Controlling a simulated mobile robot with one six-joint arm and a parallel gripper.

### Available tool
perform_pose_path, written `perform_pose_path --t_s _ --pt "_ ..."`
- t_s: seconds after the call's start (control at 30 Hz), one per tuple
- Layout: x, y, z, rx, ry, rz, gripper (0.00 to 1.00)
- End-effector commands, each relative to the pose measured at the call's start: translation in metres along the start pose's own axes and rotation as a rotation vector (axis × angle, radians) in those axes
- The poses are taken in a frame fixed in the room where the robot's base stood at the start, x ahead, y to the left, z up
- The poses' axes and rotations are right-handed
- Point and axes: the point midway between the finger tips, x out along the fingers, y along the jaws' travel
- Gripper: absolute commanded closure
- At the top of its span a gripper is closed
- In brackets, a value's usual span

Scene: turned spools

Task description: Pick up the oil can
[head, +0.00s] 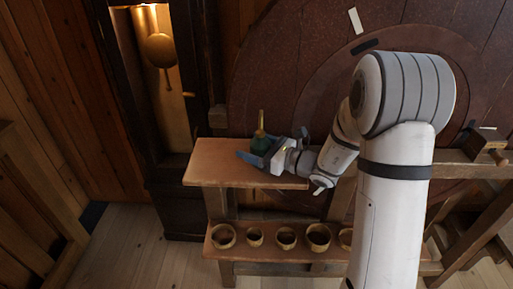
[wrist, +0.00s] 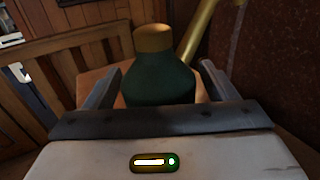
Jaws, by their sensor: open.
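The oil can (head: 261,144) is dark green with a brass spout and stands upright on the wooden shelf top (head: 222,175). In the wrist view the oil can (wrist: 160,80) shows a brass-coloured cap and a slanted brass spout to its right. My gripper (head: 257,155) is at the oil can, coming from the right. In the wrist view my gripper's fingers (wrist: 158,85) stand apart on either side of the can's body, with a gap visible on each side. The can's base is hidden behind the gripper.
Several small wooden bowls (head: 222,236) stand on the lower shelf. A tall clock case with a brass pendulum (head: 160,50) stands behind at left. A large dark round panel (head: 290,75) rises behind the shelf. A wooden block (head: 484,147) sits at right. The shelf top's left end is clear.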

Motion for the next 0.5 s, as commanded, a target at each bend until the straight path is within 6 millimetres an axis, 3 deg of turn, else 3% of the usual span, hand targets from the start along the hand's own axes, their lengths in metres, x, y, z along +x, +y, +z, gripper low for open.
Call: perform_pose_path --t_s 0.5 --pt "-0.0008 -0.0005 0.0001 0.000 0.000 -0.001 0.62"
